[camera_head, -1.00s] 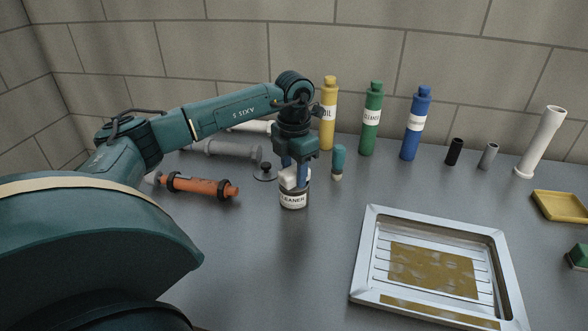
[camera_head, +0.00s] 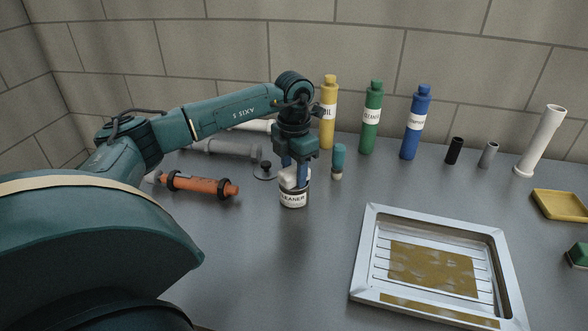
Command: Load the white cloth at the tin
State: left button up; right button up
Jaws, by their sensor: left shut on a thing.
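The tin (camera_head: 293,198), a short round can with a white label reading "CLEANER", stands upright on the grey worktop left of centre. My left gripper (camera_head: 294,178) points straight down over it, with its blue fingers at the tin's mouth. The gripper is shut on the white cloth (camera_head: 288,176), a small white bundle at the top of the tin. The fingers partly hide the cloth, and I cannot tell how deep it sits in the tin. My right gripper is not in view.
Yellow (camera_head: 328,115), green (camera_head: 370,120) and blue (camera_head: 414,125) bottles stand behind. A teal-handled brush (camera_head: 338,160) stands right of the tin. An orange tube (camera_head: 200,186) lies left. A metal tray (camera_head: 365,255) with brown stains lies front right. Worktop between tin and tray is clear.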

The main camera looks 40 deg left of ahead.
aim_at(295, 169)
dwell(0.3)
